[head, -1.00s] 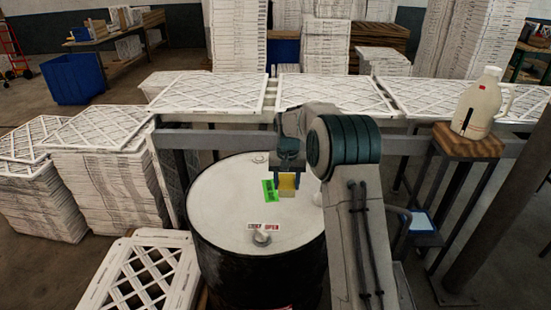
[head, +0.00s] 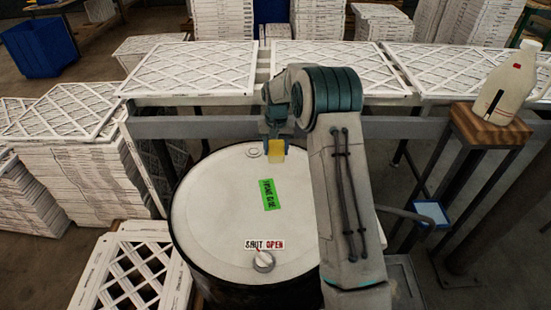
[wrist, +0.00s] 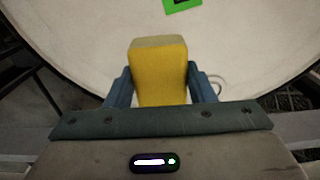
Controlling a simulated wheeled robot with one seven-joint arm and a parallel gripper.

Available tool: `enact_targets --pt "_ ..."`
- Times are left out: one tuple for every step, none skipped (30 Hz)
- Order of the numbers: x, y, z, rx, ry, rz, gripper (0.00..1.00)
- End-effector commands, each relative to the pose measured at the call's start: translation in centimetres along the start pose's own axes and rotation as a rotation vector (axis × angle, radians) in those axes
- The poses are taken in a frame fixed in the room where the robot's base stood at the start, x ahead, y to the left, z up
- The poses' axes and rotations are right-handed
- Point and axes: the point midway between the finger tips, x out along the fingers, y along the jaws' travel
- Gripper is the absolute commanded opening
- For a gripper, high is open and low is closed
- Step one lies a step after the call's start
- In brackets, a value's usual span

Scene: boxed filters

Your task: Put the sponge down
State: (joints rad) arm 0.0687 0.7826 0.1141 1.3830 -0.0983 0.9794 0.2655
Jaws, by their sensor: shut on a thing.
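The yellow sponge (wrist: 158,75) is held between the two blue fingers of my gripper (wrist: 160,88) in the wrist view. In the head view the sponge (head: 276,151) shows below my gripper (head: 275,138), over the far part of the white drum top (head: 215,210). My gripper is shut on the sponge. The sponge looks held above the drum top; I cannot tell the exact height of the gap. My arm hides the right side of the drum.
The drum top has a green label (head: 267,194), a knob (head: 263,261) by a SHUT/OPEN plate, and a far cap. Framed filters (head: 190,75) lie behind on a rack. A white jug (head: 508,85) stands on a wooden stool at right.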

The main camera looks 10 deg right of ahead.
Motion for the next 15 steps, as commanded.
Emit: enact_targets --pt "0.7 -0.2 0.1 -0.003 -0.002 -0.001 0.24" --pt "1.0 -0.2 0.1 -0.003 -0.002 -0.001 0.24" --pt "1.4 -0.3 0.1 -0.004 -0.001 -0.001 0.24" --pt "1.7 -0.3 0.1 -0.004 -0.001 -0.001 0.24" --pt "1.9 -0.3 0.1 -0.004 -0.001 -0.001 0.24" --pt "2.2 -0.3 0.1 -0.004 -0.001 -0.001 0.24" --pt "2.4 -0.3 0.1 -0.004 -0.001 -0.001 0.24" --pt "2.7 -0.3 0.1 -0.004 -0.002 -0.001 0.24" --pt "3.1 -0.3 0.1 -0.004 -0.002 -0.001 0.24" --pt "3.6 -0.2 0.1 -0.003 -0.003 -0.001 0.24" --pt "4.0 -0.2 0.1 -0.003 -0.004 0.000 0.24" --pt "4.6 -0.2 0.1 -0.003 -0.002 0.000 0.24" --pt "5.0 -0.2 0.1 -0.003 -0.003 0.000 0.24" --pt "5.4 -0.2 0.1 -0.003 -0.003 0.000 0.24" --pt "5.6 -0.2 0.1 -0.002 0.000 0.000 0.24"
